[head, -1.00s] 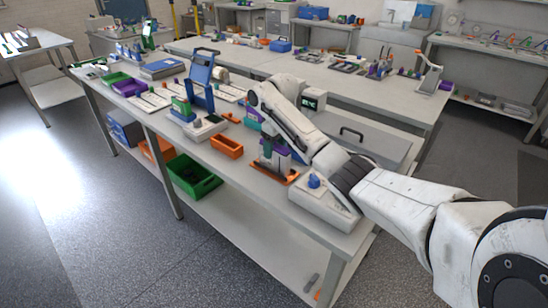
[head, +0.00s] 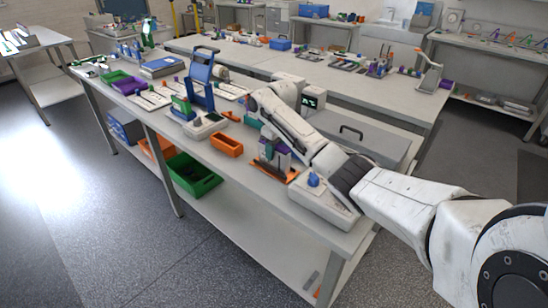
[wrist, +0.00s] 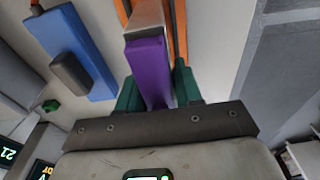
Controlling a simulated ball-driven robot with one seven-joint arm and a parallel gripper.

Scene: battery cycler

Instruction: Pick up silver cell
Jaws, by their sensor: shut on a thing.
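In the wrist view, the silver cell (wrist: 148,17) shows as a flat silver piece above a long purple part (wrist: 149,72), which appears joined to it. My gripper (wrist: 155,82) has its two green fingers closed on either side of the purple part. Orange strips run beside the silver piece. In the head view, my gripper (head: 272,150) is low over the near end of the bench, at an orange base (head: 273,171). The arm hides part of the cell there, and I cannot tell whether it still touches the base.
A white box with a blue knob (head: 314,180) stands close to the right of the gripper. An orange tray (head: 226,145) and a blue upright frame (head: 201,80) are to the left on the bench (head: 240,175). A grey drawer unit (head: 370,143) is behind the arm.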

